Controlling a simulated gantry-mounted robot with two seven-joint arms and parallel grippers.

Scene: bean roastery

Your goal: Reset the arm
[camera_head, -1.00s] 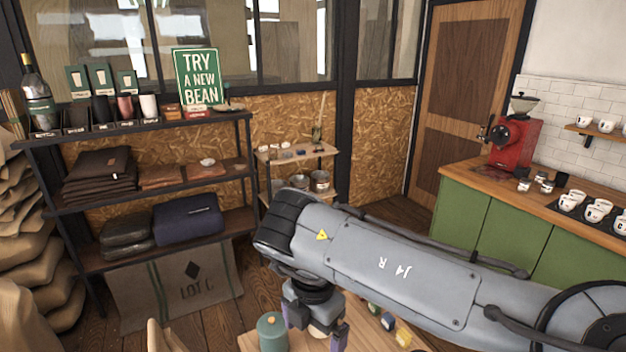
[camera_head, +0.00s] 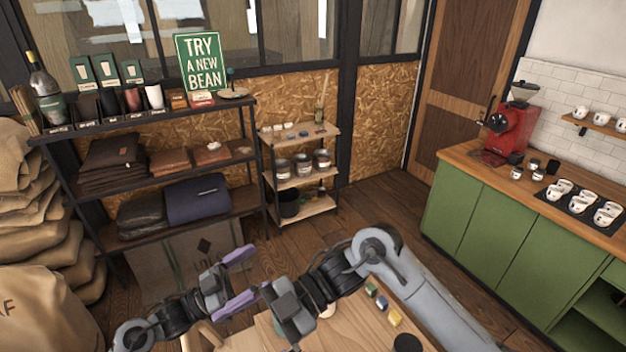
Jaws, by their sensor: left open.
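My left gripper (camera_head: 246,277) comes in from the lower left. Its two purple-tipped fingers are spread apart and nothing shows between them. My right arm (camera_head: 420,300) comes in from the lower right and bends at a grey elbow joint. Its dark wrist and the right gripper (camera_head: 290,312) lie just right of the left fingers, over the wooden table (camera_head: 350,325). The right gripper's fingers do not show clearly. The view does not settle whether the two grippers touch.
Small coloured items (camera_head: 382,302) lie on the table beside my right arm. A black shelf (camera_head: 150,118) with bags stands behind, next to a small rack (camera_head: 298,180). Sacks (camera_head: 40,215) stack at left. A green counter (camera_head: 500,225) with a red grinder (camera_head: 508,135) stands right.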

